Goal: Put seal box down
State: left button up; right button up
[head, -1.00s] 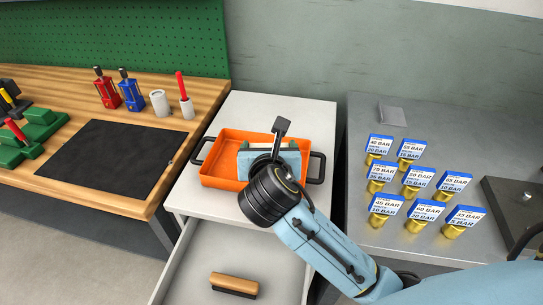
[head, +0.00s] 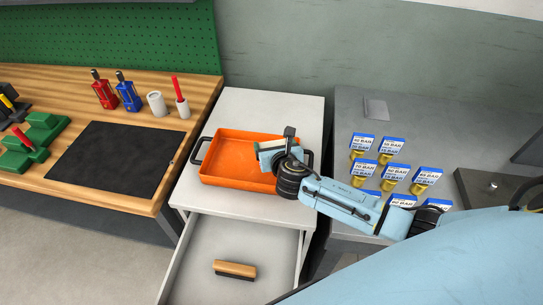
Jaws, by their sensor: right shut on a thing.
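My right gripper (head: 287,140) is over the right part of the orange tray (head: 222,182), seen from behind its dark wrist. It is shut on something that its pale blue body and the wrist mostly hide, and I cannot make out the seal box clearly. I cannot tell whether the held thing touches the tray floor. The left and middle of the tray floor are bare. My left gripper is not in view.
The tray stands on a white cabinet (head: 263,106) with its drawer (head: 200,268) open and a brush (head: 234,269) inside. Several labelled brass fittings (head: 391,145) stand on the grey table at right. A wooden bench with a black mat (head: 115,155) is at left.

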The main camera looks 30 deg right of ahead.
jog(key=shift+f+b, duration=0.6)
jog(key=shift+f, duration=1.3)
jog(key=shift+f, duration=0.1)
jog(key=o, duration=1)
jog(key=shift+s, duration=0.1)
jog(key=p+v, duration=0.2)
jog(key=v, duration=1)
